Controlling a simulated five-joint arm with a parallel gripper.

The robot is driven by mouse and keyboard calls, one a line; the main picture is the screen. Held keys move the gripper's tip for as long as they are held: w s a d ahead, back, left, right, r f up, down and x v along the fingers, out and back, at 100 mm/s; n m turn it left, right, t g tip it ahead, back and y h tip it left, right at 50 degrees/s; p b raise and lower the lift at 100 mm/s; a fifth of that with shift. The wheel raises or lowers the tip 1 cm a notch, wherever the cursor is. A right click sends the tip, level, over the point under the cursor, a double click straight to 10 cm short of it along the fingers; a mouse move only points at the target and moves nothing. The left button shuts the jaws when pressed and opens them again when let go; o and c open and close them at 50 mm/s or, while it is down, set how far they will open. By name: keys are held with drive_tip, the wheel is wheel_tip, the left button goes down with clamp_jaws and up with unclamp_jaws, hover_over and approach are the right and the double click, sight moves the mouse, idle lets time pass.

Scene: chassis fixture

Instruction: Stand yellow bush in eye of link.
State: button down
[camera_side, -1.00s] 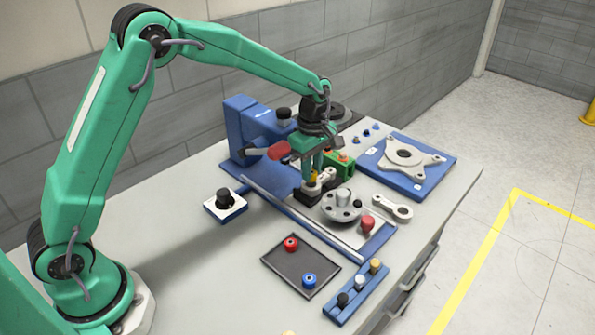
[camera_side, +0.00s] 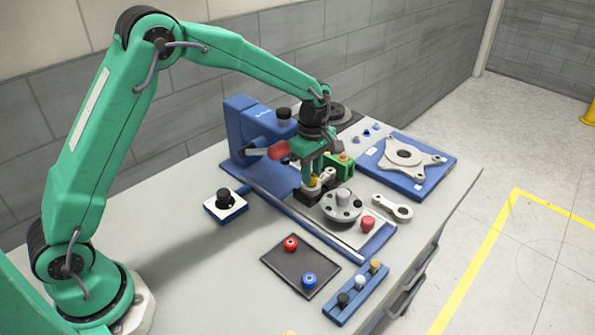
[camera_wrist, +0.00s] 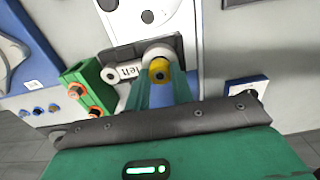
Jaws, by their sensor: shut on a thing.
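My gripper (camera_side: 314,174) is shut on the yellow bush (camera_wrist: 160,71), which shows between the green fingertips in the wrist view (camera_wrist: 162,82). In the side view a little of the bush (camera_side: 313,182) shows between the fingers. A pale grey link (camera_side: 326,176) lies on a dark block. Its large eye (camera_wrist: 157,53) is right at the bush, and its small eye (camera_wrist: 109,75) is to the left in the wrist view. The bush overlaps the near part of the large eye's ring. I cannot tell whether it is inside the eye or just above it.
A green block (camera_side: 340,166) stands close behind the link. A round grey flange (camera_side: 342,206) with a post stands in front, beside a red knob (camera_side: 367,222). A second link (camera_side: 392,207) lies to the right. A dark tray (camera_side: 301,265) is nearer the front.

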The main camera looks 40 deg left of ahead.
drive_tip(key=shift+f, duration=0.45)
idle(0.4)
drive_tip(key=c, duration=1.5)
unclamp_jaws()
drive_tip(key=shift+r, duration=0.25)
drive_tip(key=shift+r, duration=1.3)
drive_tip(key=o, duration=0.5)
drive_tip(key=shift+o, duration=0.2)
